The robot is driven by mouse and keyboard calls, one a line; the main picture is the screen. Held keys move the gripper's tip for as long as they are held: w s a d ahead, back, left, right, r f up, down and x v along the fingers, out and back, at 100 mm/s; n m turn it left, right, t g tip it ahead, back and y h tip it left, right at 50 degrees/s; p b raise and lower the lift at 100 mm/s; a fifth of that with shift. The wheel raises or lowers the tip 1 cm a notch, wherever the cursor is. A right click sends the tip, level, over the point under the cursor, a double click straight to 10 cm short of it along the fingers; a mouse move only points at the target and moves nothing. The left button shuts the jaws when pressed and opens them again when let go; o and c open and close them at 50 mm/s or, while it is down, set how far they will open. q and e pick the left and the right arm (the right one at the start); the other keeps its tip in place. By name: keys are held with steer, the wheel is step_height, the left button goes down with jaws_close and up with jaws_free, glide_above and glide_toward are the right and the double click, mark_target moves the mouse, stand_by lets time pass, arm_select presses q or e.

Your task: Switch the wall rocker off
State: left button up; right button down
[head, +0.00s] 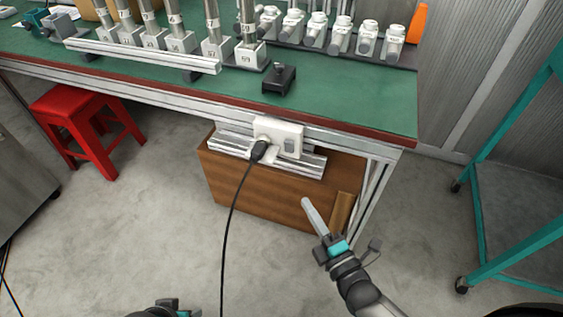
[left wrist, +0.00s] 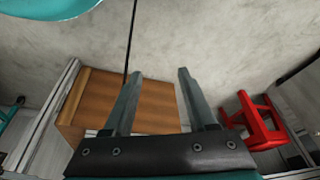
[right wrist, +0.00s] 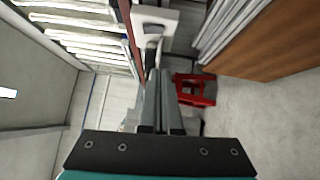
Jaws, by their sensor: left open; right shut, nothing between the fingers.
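The rocker (head: 290,146) is a small grey switch at the right end of a white socket plate (head: 278,126) below the bench edge. Which way it is tilted is too small to tell. A black plug (head: 260,150) sits in the plate's left part. My right gripper (head: 307,202) is shut and empty, below and a little right of the plate, apart from it in the head view. In the right wrist view its closed fingers (right wrist: 160,75) point toward a white fitting, probably the plate (right wrist: 156,14). My left gripper (left wrist: 157,75) is open and empty; only its top shows at the head view's bottom edge.
A green-topped bench (head: 350,92) overhangs the plate. A black cable (head: 231,215) hangs from the plug to the floor. A brown wooden panel (head: 265,190) stands below. A red stool (head: 88,125) is left, a teal cart frame (head: 476,215) right. Floor between is clear.

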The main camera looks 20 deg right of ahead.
arm_select(q)
steer(key=shift+w+a+r, duration=0.1)
steer(key=shift+a+r, duration=0.15)
steer(key=shift+r, duration=0.3)
arm_select(e)
steer(key=shift+w+a+r+n+t, duration=0.1)
steer(key=shift+a+r+n+t, duration=0.25)
steer(key=shift+r, duration=0.45)
arm_select(q)
step_height(320, 180, up, 6)
steer(key=t+b, duration=0.1)
steer(key=b, duration=0.3)
arm_select(e)
glide_toward(284, 144)
steer(key=w+a, duration=0.2)
steer(key=a, duration=0.1)
arm_select(q)
steer(key=w+d+t+h+b, duration=0.1)
steer(key=w+d+t+h, duration=0.1)
steer(key=w+d+t, duration=0.2)
steer(key=shift+w+d+m+b, duration=0.15)
steer(key=shift+d+m+b, duration=0.15)
arm_select(e)
steer(key=shift+w+d+r, duration=0.1)
steer(key=shift+w+d, duration=0.4)
steer(key=shift+w, duration=0.4)
steer(key=shift+w+d+r, duration=0.1)
steer(key=shift+w+d, duration=0.4)
steer(key=shift+w, duration=0.4)
